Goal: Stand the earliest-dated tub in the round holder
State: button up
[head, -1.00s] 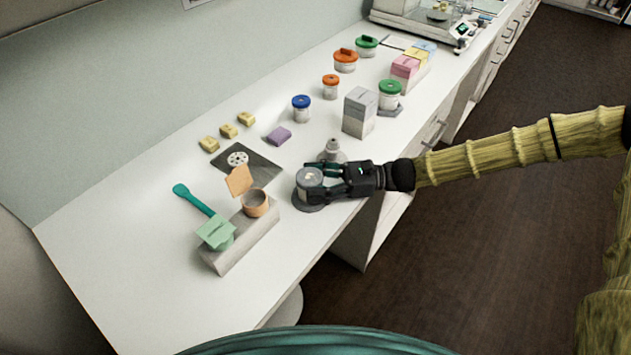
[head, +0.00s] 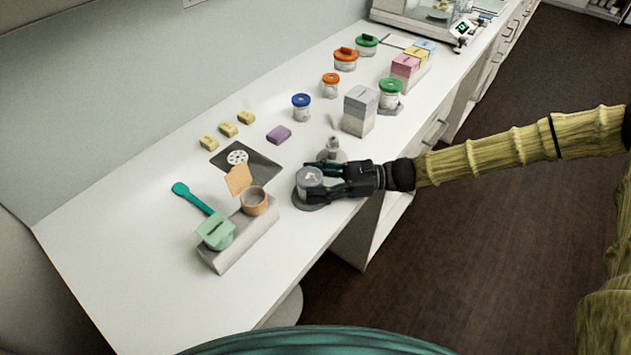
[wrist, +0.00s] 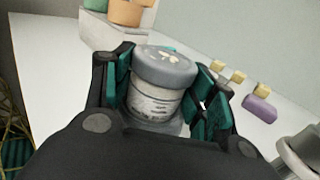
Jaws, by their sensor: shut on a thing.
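A small tub with a grey lid (head: 309,177) stands at the front edge of the counter, over a dark round base that looks like the round holder (head: 311,206). In the wrist view the tub (wrist: 162,80) is upright, with blurred print on its pale side and light marks on its lid. My gripper (head: 325,180) has its fingers on both sides of the tub and is shut on it. The fingers (wrist: 160,100) show teal pads. The tub's underside is hidden, so I cannot tell if it is fully seated. No date is legible.
Blue (head: 301,107), orange (head: 330,85) and green-lidded (head: 390,94) tubs stand farther back. A grey block (head: 359,111) and a small metal weight-like piece (head: 333,150) are nearby. A pale rack (head: 244,238) with open-lidded pots stands left. The counter's front left is clear.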

jog(key=o, duration=1.4)
jog(key=shift+o, duration=0.2)
